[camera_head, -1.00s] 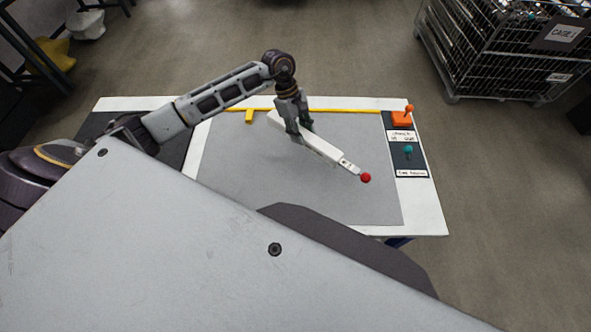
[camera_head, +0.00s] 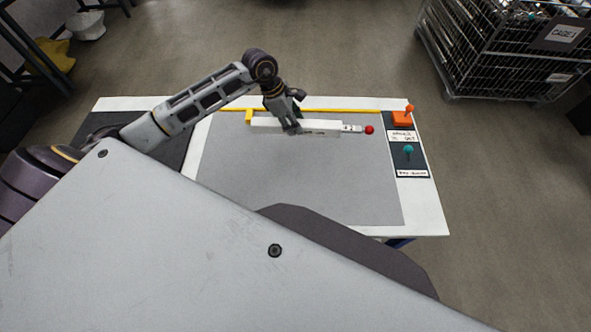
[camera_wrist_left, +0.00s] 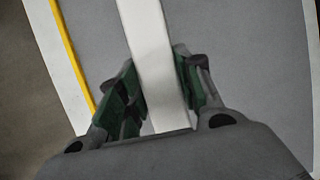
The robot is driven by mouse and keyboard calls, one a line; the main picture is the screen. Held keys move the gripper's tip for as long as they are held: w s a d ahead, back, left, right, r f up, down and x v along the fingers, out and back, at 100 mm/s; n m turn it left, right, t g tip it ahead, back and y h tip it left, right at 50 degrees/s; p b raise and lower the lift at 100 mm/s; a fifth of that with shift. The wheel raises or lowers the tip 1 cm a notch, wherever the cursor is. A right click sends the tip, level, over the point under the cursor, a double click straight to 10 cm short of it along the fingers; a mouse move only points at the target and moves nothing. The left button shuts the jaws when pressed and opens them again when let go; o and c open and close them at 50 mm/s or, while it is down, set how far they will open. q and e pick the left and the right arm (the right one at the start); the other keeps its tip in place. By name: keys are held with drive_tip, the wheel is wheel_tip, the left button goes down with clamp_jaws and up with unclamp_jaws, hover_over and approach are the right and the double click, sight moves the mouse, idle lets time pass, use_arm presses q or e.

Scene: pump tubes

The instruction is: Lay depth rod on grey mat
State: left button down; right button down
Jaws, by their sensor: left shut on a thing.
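The depth rod (camera_head: 322,128) is a long white bar with a small marked section and a red ball at its right end. My left gripper (camera_head: 291,126) is shut on the rod left of its middle. The rod lies nearly level across the picture, over the far part of the grey mat (camera_head: 300,180), close to the yellow strip. In the left wrist view the rod (camera_wrist_left: 150,50) runs between the green-padded fingers (camera_wrist_left: 160,100). I cannot tell whether the rod touches the mat. My right gripper is not in view.
A yellow strip (camera_head: 340,110) with a short yellow stub (camera_head: 249,116) edges the mat's far side. At the right are an orange block with a knob (camera_head: 402,118) and a teal knob (camera_head: 408,150). The near part of the mat is clear. A wire cage (camera_head: 500,50) stands beyond.

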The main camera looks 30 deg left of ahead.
use_arm(q)
drive_tip(key=shift+w+a+r, duration=0.1)
drive_tip(key=shift+r, duration=0.05)
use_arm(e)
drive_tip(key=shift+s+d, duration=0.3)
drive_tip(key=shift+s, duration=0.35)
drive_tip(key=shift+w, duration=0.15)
